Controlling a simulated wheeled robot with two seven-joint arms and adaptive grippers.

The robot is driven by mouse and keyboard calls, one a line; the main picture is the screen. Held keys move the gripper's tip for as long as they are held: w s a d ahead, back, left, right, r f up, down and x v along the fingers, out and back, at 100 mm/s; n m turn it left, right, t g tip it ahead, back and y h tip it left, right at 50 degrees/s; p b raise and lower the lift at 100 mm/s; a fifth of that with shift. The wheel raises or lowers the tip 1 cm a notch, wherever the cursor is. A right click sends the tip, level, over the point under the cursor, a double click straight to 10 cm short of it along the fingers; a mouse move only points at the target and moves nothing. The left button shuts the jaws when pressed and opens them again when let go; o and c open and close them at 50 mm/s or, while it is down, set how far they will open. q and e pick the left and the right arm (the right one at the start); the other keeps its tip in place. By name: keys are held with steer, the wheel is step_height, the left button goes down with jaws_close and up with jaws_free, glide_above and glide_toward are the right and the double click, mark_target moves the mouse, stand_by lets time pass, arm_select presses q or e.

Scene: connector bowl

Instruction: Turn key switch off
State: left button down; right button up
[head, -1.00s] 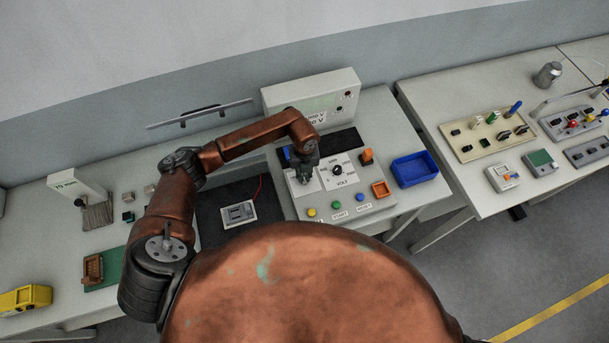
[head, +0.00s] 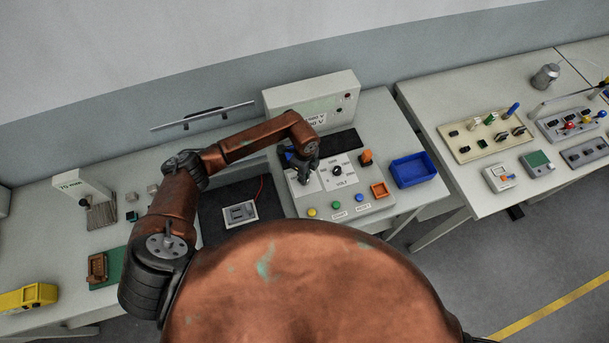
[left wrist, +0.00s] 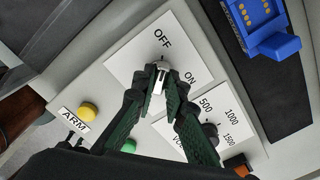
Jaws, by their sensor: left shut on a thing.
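The key switch sits on a white plate (left wrist: 125,50) marked OFF and ON in the left wrist view. Its pale key (left wrist: 158,84) stands between my left gripper's fingertips (left wrist: 162,72). My left gripper is shut on the key, and the fingers cover part of it. In the head view my left gripper (head: 303,177) is over the left part of the grey control panel (head: 327,207), where it hides the key. The key's exact angle is hard to tell. My right gripper is not in view.
Beside the plate is the VOLT dial (head: 337,171). Yellow (head: 311,212), green (head: 336,205) and blue (head: 360,197) buttons line the panel's front. A blue connector block (left wrist: 265,28) is close behind the gripper. A blue bin (head: 413,170) stands to the right.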

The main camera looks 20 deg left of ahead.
arm_select(q)
steer(key=shift+d+n, duration=0.1)
steer(key=shift+n, duration=0.4)
stand_by(0.3)
steer(key=c, duration=2)
jaws_free()
steer(key=shift+o, duration=0.2)
step_height(320, 180, up, 12)
